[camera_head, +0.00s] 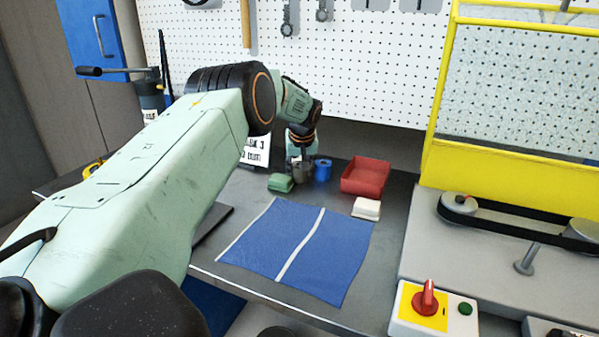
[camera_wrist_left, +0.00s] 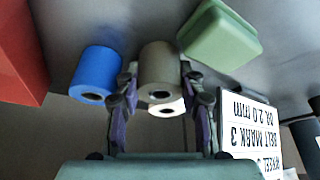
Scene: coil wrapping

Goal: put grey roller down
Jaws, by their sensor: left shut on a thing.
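My left gripper (camera_head: 300,158) reaches the back of the bench and is shut on the grey roller (camera_head: 301,172). In the left wrist view, the two fingers of the gripper (camera_wrist_left: 158,92) press on either side of the grey roller (camera_wrist_left: 158,66). The roller's far end is at or very near the bench top; I cannot tell whether it touches. A blue roller (camera_head: 323,170) stands right beside it, and it also shows in the left wrist view (camera_wrist_left: 95,72). A white round piece (camera_wrist_left: 167,108) shows partly behind the grey roller. My right gripper is not in view.
A green block (camera_head: 281,183) is close on the left, a red bin (camera_head: 366,176) on the right. A white block (camera_head: 367,208) lies before the bin. A blue cloth (camera_head: 300,245) with white stripes covers the front bench. A printed sign (camera_head: 256,152) stands behind.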

